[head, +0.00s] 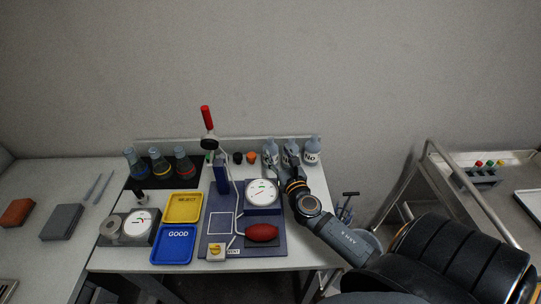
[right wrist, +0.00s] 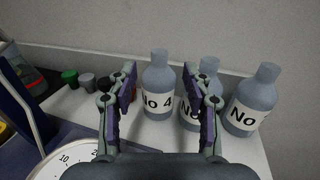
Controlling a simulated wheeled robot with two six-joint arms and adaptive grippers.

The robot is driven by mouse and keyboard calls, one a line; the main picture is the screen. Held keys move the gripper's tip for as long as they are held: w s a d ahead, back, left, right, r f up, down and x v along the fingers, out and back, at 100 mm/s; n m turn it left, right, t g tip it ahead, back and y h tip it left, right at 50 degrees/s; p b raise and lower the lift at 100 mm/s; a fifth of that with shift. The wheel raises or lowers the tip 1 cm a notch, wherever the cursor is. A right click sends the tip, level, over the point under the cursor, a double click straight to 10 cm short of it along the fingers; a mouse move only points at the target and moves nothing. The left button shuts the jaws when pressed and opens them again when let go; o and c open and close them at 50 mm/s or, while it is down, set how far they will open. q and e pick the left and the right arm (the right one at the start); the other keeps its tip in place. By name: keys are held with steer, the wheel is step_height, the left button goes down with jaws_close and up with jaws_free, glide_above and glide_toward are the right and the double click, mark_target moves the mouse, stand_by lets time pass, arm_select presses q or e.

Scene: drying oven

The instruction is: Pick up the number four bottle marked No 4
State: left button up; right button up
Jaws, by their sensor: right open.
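The No 4 bottle (right wrist: 158,78) is grey with a white label, upright at the back of the bench. It is the leftmost of three similar bottles, also in the head view (head: 270,155). My right gripper (right wrist: 160,82) is open and empty. In the right wrist view its two fingers frame the No 4 bottle, one on each side; I cannot tell how far ahead of them it stands. The right finger partly covers the middle bottle (right wrist: 209,68). The gripper in the head view (head: 293,178) is in front of the bottles. My left gripper is not in view.
The right bottle (right wrist: 252,98) is close to the middle one. Small green, grey and dark caps (right wrist: 69,77) stand left of the bottles. A dial gauge (head: 262,193) and red bulb (head: 262,232) are in front. A raised back edge (head: 180,143) runs behind.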

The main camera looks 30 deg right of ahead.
mark_target(272, 142)
steer(key=x, duration=0.3)
steer(key=shift+w+f, duration=0.1)
steer(key=p+x, duration=0.1)
steer(key=x, duration=0.4)
steer(key=shift+w, duration=0.15)
steer(key=shift+c, duration=1.3)
jaws_close()
